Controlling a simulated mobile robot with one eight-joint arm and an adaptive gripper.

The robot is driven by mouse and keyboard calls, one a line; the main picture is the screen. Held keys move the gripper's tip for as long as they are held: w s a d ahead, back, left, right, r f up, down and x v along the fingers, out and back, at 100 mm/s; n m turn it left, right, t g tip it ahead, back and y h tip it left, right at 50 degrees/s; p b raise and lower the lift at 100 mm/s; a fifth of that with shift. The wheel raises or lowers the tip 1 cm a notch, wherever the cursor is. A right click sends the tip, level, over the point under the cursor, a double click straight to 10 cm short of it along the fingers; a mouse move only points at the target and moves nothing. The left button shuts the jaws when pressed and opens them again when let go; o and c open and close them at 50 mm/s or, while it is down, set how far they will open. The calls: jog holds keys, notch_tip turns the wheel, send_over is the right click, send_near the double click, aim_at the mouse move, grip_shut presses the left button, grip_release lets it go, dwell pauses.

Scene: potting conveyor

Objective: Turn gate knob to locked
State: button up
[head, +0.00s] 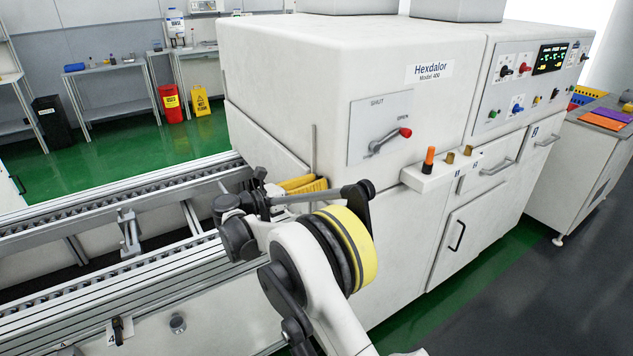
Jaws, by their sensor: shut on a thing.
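My gripper (259,186) is at the conveyor, just left of the machine's entry opening. It looks shut on a small dark piece that appears to be the gate knob; the fingers and my wrist hide most of it. I cannot read the knob's turn or any locked mark from here. My arm crosses in front, with its yellow-banded joint covering part of the machine's lower front.
The conveyor (110,243) runs from the left into the white machine (310,75). A SHUT/OPEN plate has a red-tipped lever (390,140), which points toward OPEN. An orange-topped post (429,160) stands on a ledge. The right-hand floor is clear.

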jog(key=n, duration=0.3)
jog(key=shift+w+n, duration=0.1)
jog(key=shift+n, duration=0.2)
jog(key=n+p, duration=0.1)
jog(key=n, duration=0.2)
jog(key=shift+f+n, duration=0.1)
jog(key=shift+n, duration=0.2)
jog(key=n, duration=0.3)
jog(key=shift+w+f+n, duration=0.1)
jog(key=shift+n, duration=0.2)
jog(key=shift+f+n, duration=0.1)
jog(key=shift+n, duration=1.8)
jog(key=o, duration=0.9)
jog(key=shift+a, duration=0.1)
